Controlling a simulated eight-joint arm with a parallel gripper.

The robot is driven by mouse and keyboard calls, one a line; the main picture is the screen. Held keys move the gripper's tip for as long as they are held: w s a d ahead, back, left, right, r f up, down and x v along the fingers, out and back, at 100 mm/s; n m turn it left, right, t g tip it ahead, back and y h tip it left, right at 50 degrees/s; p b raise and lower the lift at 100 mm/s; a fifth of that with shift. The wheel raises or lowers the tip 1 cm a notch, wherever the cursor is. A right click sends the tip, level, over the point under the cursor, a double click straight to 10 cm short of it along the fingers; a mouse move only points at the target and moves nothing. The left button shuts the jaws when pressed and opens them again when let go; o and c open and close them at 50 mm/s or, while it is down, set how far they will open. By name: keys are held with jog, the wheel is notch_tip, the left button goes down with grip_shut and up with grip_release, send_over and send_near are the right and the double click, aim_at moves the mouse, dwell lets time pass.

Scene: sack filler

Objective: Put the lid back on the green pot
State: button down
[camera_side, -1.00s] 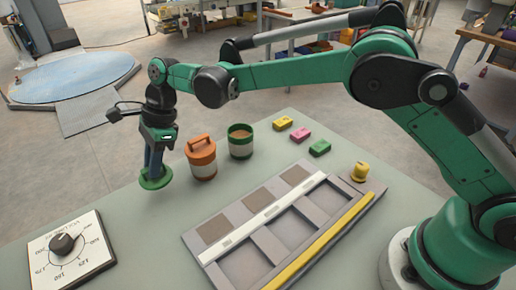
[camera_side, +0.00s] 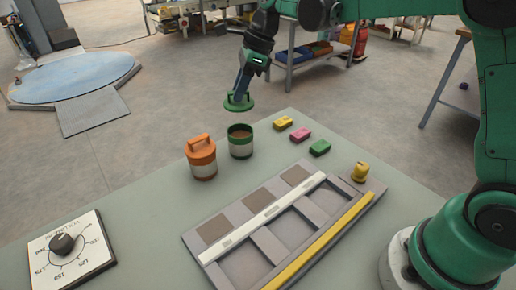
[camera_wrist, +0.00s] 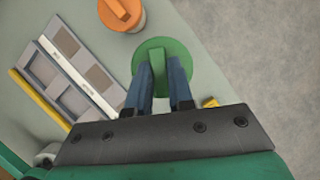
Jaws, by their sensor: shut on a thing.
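The green pot (camera_side: 240,147) stands upright and uncovered near the far edge of the table, with brown contents showing inside its green rim. My gripper (camera_side: 239,93) is shut on the handle of the green lid (camera_side: 235,105) and holds it in the air above the pot, with a gap between them. In the wrist view the green lid (camera_wrist: 178,57) sits between my two blue fingers (camera_wrist: 159,82). The lid hides the green pot in that view.
An orange pot (camera_side: 202,161) with its lid on stands just left of the green pot. Yellow (camera_side: 283,123), pink (camera_side: 300,135) and green (camera_side: 319,148) blocks lie to the right. A grey compartment tray (camera_side: 231,265) and a dial box (camera_side: 70,254) lie nearer.

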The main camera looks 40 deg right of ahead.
notch_tip(320, 180, down, 6)
dwell(0.6)
jog(key=shift+f, duration=0.2)
dwell(1.7)
jog(key=shift+c, duration=1.1)
grip_release()
jog(key=shift+r, duration=3.5)
jog(key=shift+c, duration=0.2)
